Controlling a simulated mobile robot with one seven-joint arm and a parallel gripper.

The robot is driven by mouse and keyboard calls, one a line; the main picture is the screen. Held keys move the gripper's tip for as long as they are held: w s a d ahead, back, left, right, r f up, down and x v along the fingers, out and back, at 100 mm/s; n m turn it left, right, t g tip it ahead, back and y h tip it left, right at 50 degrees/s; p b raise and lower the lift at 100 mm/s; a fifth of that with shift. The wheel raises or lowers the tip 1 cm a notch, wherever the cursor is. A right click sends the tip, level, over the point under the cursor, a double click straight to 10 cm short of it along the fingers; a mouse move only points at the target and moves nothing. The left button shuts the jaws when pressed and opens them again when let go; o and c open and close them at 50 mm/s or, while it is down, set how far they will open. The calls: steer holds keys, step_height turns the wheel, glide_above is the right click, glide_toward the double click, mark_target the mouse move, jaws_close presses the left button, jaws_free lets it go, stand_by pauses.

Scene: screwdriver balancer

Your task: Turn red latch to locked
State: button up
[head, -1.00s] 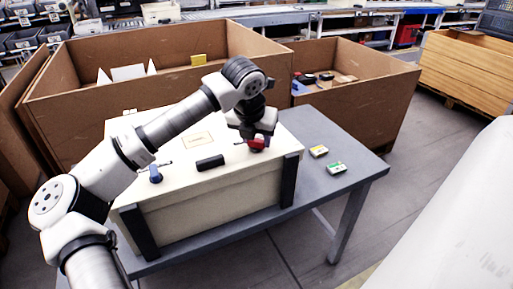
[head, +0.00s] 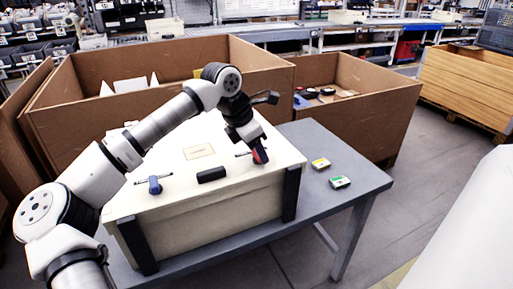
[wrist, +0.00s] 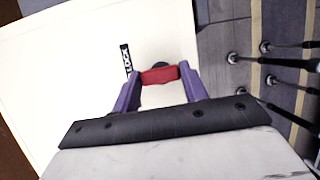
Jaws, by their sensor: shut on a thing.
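The red latch (head: 260,156) sits on the top of the cream box, near its right front corner. In the wrist view the red latch (wrist: 160,75) lies crosswise between the two purple fingers of my gripper (wrist: 159,82), which is shut on it. A dark round part shows just behind the latch, and a black label (wrist: 126,58) reading LOCK is beside it on the lid. In the head view my gripper (head: 256,151) comes down on the latch from above and partly hides it. A blue latch (head: 155,185) is at the lid's left front.
The cream box (head: 215,208) stands on a grey table (head: 350,183). A black handle (head: 211,174) is at the lid's front. Two small cases, yellow-marked (head: 321,164) and green-marked (head: 340,182), lie right of it. Large brown crates (head: 130,118) stand behind.

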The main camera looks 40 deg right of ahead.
steer(key=shift+m, duration=0.4)
steer(key=o, duration=1)
steer(key=b+v, duration=0.1)
steer(key=v, duration=1.3)
steer(key=shift+w, duration=0.15)
steer(key=shift+d, duration=0.1)
